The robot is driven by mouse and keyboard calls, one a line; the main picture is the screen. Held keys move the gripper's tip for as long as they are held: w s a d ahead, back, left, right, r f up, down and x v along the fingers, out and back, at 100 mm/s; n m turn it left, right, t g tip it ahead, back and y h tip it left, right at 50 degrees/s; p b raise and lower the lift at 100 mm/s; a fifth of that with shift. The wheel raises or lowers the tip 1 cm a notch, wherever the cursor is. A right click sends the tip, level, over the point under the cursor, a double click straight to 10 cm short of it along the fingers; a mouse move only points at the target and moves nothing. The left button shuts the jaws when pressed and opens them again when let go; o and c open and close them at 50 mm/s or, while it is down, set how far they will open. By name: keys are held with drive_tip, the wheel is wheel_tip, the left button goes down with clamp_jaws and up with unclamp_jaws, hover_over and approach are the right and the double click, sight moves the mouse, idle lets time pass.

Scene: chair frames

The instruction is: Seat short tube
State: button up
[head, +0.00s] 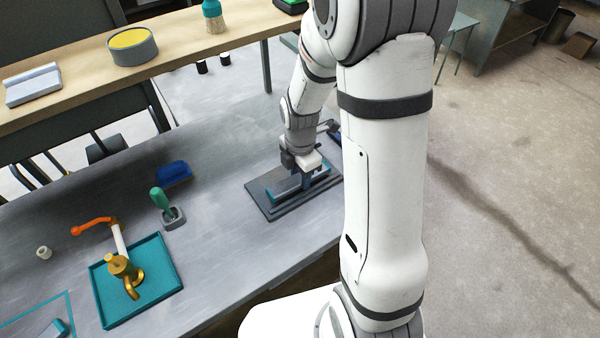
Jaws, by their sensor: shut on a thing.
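My gripper (306,178) is at the far right of the grey bench, low over a dark stepped fixture (264,203). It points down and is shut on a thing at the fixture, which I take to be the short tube. The jaws and wrist hide most of it, so its outline and whether it touches the fixture cannot be told. A teal strip (284,195) shows along the fixture beside the fingers.
On the bench (225,235) are a teal tray (160,282) with a brass-coloured part and orange-handled lever (92,227), a green-handled tool (160,198) in a grey holder, a blue bin (174,173) and a small pale cylinder (44,252). A wooden shelf (185,50) stands behind.

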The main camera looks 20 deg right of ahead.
drive_tip(key=shift+f+b, duration=0.4)
drive_tip(key=shift+f, duration=0.2)
drive_tip(key=shift+r, duration=0.15)
drive_tip(key=shift+r+p, duration=0.8)
drive_tip(key=shift+r, duration=0.15)
drive_tip(key=shift+f+b, duration=0.2)
drive_tip(key=shift+b, duration=0.15)
idle(0.4)
drive_tip(key=shift+f+b, duration=0.75)
drive_tip(key=shift+f, duration=0.15)
drive_tip(key=shift+r, duration=0.2)
